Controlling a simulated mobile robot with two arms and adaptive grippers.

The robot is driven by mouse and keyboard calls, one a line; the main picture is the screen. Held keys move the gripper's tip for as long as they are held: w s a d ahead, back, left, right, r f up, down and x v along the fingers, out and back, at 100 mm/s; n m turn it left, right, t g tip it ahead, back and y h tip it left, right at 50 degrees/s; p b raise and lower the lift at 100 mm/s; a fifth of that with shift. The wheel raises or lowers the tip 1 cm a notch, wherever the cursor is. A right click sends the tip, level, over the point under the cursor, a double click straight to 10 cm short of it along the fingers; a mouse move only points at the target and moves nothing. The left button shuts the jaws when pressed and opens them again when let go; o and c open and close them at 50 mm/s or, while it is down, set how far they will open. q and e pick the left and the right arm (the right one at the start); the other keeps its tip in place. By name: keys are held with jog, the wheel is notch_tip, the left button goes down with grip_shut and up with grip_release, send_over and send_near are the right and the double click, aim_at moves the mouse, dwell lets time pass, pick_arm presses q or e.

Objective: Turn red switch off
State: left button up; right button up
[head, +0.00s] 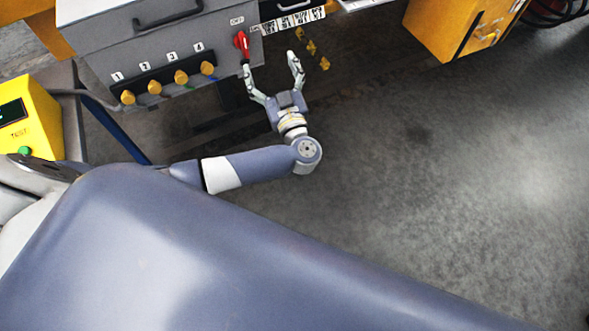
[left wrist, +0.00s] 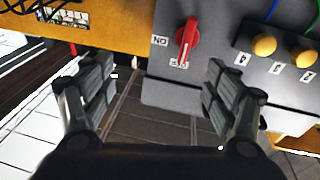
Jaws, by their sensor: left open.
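The red switch (head: 242,42) is on the front of a grey control box (head: 222,62), near its right end. A white OFF label sits above it and an ON label to its right. Its lever stands roughly upright in the picture, its narrow end low. My left gripper (head: 269,61) is open and empty, just right of and below the switch; its left fingertip is close to the lever, and contact cannot be told. In the left wrist view the red switch (left wrist: 187,42) is beyond the open left gripper (left wrist: 157,72), nearer its right finger. My right gripper is not in view.
Several yellow knobs (head: 181,77), numbered, line the box left of the switch. A black handle (head: 168,18) is above. A yellow test unit (head: 30,115) with a green button stands at left. A yellow cabinet (head: 440,28) is at upper right. The floor (head: 440,170) is clear.

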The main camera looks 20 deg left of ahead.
pick_arm(q)
jog(key=w+d+f+m+t+h, duration=0.1)
jog(key=d+f+m+t+h, duration=0.25)
jog(key=f+h, duration=0.2)
jog(key=w+d+f+m+t+h, duration=0.1)
jog(key=d+f+m+t+h, duration=0.15)
jog(key=f+m+h, duration=0.3)
jog(key=s+d+f+m+g+h, duration=0.1)
jog(key=s+f, duration=0.4)
jog(key=f, duration=0.5)
jog(key=s+d+f+m+g+h, duration=0.2)
jog(key=s+f+g, duration=0.3)
jog(key=f, duration=0.5)
jog(key=shift+d+f+g+h, duration=0.3)
jog(key=shift+g+h, duration=0.2)
